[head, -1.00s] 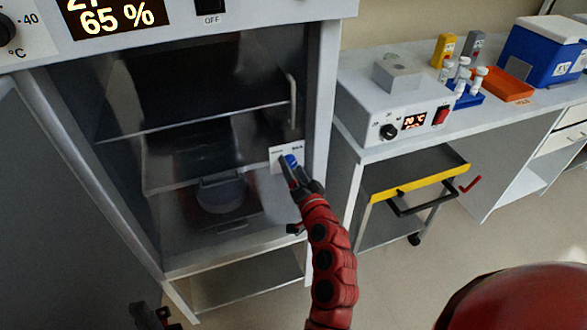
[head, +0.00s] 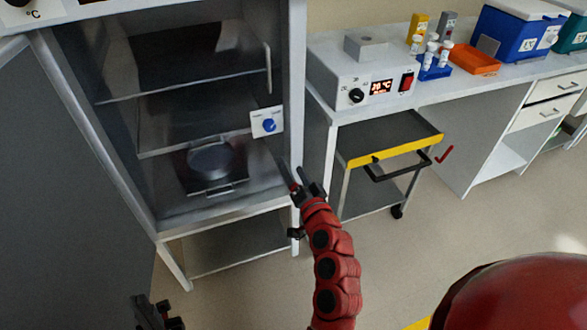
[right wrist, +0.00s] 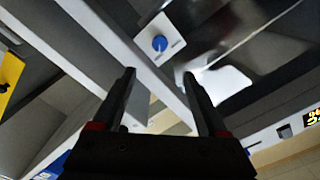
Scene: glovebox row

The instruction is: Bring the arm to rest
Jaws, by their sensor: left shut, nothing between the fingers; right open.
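My right gripper (head: 300,185), on the red arm, is open and empty in the head view. It is in front of the cabinet's right front post, below and right of a white panel with a blue knob (head: 269,125). In the right wrist view its two fingers (right wrist: 162,98) stand wide apart with nothing between them. The blue knob (right wrist: 159,43) shows beyond the fingertips, apart from them. My left gripper (head: 157,314) is at the bottom left edge of the head view, low in front of the cabinet, shut and empty. Its lower part is cut off by the frame.
The cabinet (head: 225,213) holds shelves and a round dish (head: 212,160) on a dark tray. A cart with a yellow edge (head: 395,151) and black handle stands to the right, below a bench with a white heater box (head: 340,80). Floor (head: 430,235) between is clear.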

